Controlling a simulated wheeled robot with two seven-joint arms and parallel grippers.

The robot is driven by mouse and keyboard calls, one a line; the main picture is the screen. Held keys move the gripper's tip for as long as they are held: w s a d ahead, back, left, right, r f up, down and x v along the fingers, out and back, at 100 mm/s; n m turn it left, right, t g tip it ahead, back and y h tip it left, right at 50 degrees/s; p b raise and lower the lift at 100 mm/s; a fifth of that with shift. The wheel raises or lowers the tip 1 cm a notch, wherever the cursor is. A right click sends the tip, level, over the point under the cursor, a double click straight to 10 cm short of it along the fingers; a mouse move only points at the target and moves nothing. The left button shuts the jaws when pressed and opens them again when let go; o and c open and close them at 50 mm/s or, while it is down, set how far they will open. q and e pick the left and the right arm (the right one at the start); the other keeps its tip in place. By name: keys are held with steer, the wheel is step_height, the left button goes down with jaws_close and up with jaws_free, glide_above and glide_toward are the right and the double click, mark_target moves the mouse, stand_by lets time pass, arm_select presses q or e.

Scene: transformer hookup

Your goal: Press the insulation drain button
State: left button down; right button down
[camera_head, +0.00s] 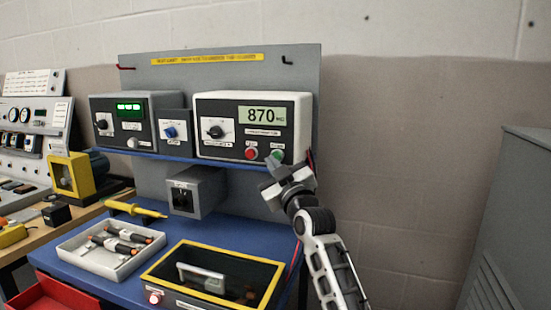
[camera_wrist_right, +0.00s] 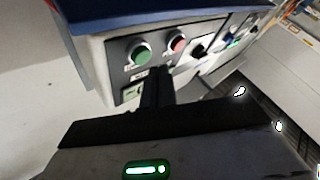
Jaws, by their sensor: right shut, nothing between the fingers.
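The white-fronted tester (camera_head: 255,115) on the blue shelf shows 870 on its display. At its lower front are a red button (camera_head: 251,153) and a green button (camera_head: 277,154), with labels too small to read; I cannot tell which one is the drain button. In the right wrist view the green button (camera_wrist_right: 140,53) and the red button (camera_wrist_right: 178,45) stand side by side. My right gripper (camera_head: 272,163) is shut and empty, just below the green button. Its fingertips (camera_wrist_right: 157,75) appear near both buttons; contact cannot be told. My left gripper is out of view.
A second meter (camera_head: 118,120) with a green display and a blue-knob box (camera_head: 173,132) stand left on the shelf. Below are a grey socket box (camera_head: 196,191), a white tray (camera_head: 88,262) with probes and a yellow-rimmed case (camera_head: 160,270). A grey cabinet (camera_head: 515,220) stands at right.

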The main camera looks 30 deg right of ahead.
steer(key=shift+w+d, duration=0.3)
steer(key=shift+w+d, duration=0.1)
stand_by(0.4)
steer(key=shift+w+d, duration=0.15)
steer(key=shift+d, duration=0.05)
stand_by(0.3)
steer(key=shift+a, duration=0.1)
steer(key=shift+s+a+p, duration=0.5)
steer(key=shift+s+a, duration=0.05)
steer(key=shift+s, duration=0.05)
